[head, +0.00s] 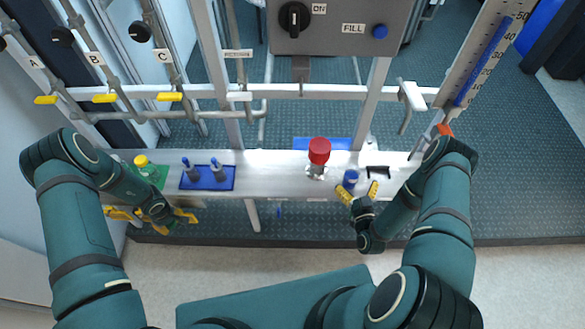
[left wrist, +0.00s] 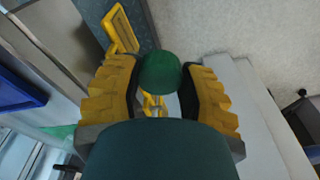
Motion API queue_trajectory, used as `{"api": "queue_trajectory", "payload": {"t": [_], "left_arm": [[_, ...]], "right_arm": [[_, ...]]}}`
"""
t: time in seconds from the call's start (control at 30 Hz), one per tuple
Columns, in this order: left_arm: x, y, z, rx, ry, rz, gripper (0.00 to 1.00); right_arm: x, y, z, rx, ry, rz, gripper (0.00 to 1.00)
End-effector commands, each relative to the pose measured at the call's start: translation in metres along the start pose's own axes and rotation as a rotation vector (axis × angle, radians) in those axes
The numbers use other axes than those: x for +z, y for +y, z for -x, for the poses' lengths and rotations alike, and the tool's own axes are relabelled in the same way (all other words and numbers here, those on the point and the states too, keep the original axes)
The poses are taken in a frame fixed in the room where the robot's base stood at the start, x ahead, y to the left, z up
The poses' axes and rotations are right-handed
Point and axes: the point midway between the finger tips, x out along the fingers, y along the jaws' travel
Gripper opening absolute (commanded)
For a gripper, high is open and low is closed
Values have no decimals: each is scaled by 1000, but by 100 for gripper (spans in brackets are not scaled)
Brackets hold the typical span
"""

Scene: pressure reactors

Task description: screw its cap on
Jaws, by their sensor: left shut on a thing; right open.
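My left gripper (head: 160,213) is at the left front edge of the bench. In the left wrist view its yellow fingers (left wrist: 160,85) are shut on a round green thing (left wrist: 161,72), which looks like a cap. What lies beneath it is mostly hidden. A yellow-topped bottle (head: 142,161) stands on a green mat (head: 158,178) just behind this gripper. My right gripper (head: 360,192) is open at the bench's front edge, with its fingers close to a small blue-topped vessel (head: 350,178). I cannot tell whether they touch it.
A blue tray (head: 228,184) on the bench (head: 275,174) holds two blue-topped items. A red-knobbed valve (head: 319,152) stands right of centre, and a black holder (head: 378,172) lies further right. Pipes with yellow handles (head: 170,97) run behind. The bench between tray and valve is clear.

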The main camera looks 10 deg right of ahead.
Motion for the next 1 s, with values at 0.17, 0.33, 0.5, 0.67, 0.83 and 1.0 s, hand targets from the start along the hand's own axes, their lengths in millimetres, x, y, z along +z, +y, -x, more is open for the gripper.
{"api": "queue_trajectory", "payload": {"t": [0.17, 0.33, 0.5, 0.67, 0.83, 1.0], "left_arm": [[0, 0, 0, 0, 0, 0, 28], [0, 0, -2, 0, 0, 0, 28], [0, 0, -4, 0, 0, 0, 28], [0, 0, -4, 0, 0, 0, 28], [0, 0, -4, 0, 0, 0, 28], [0, 0, -4, 0, 0, 0, 28]], "right_arm": [[0, 0, -3, 0, 1, 0, 96], [0, 1, -25, 0, 3, 2, 96], [0, 2, -46, 0, 3, 1, 96], [0, 2, -52, 0, 1, 1, 96], [0, 2, -52, 0, 1, 1, 96], [0, 2, -52, 0, 1, 1, 76]]}}
